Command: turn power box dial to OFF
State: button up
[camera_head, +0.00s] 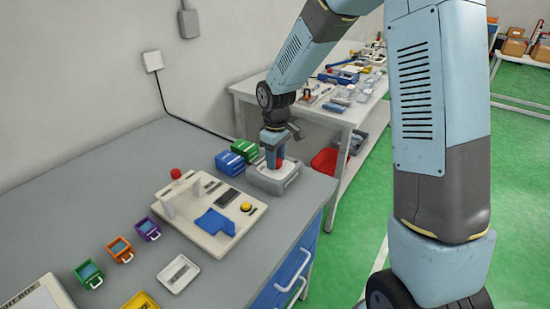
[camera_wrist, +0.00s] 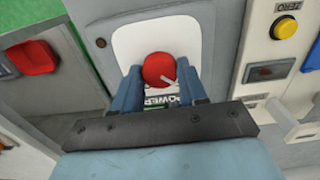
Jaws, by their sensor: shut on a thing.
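The power box (camera_head: 273,178) is a grey box near the right end of the grey workbench, with a white top plate that also shows in the wrist view (camera_wrist: 140,35). Its red dial (camera_wrist: 158,69) has a light pointer mark that slants toward the lower right. My gripper (camera_wrist: 168,84) points down over the box, with one finger on each side of the dial, shut on it. In the head view my gripper (camera_head: 274,158) hides most of the dial. Part of a "POWER" label shows below the dial; the rest is covered by my gripper.
A cream machine (camera_head: 180,212) with a yellow button stands left of the box. Blue (camera_head: 230,163) and green (camera_head: 245,150) bins sit just behind it. Small coloured bins and a white tray (camera_head: 178,273) lie farther left. A second cluttered table stands beyond.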

aim_at(277, 160)
jog(key=shift+w, duration=0.1)
jog(key=o, duration=1)
jog(key=shift+o, duration=0.2)
notch_tip(277, 160, up, 14)
jog(key=shift+f, duration=0.15)
jog(key=s+d+r+m+t, duration=0.3)
jog(key=s+d+r+m, duration=0.2)
jog(key=s+d+r, duration=0.5)
jog(key=s+d+m+t, duration=0.1)
jog(key=s+d, duration=0.3)
jog(key=s, duration=0.4)
jog(key=s+d+m+t, duration=0.1)
jog(key=s+d+m, duration=0.3)
jog(key=s, duration=0.3)
jog(key=shift+s+d+r+m+t, duration=0.3)
jog(key=shift+s+d+r, duration=0.1)
jog(key=shift+d+r, duration=0.1)
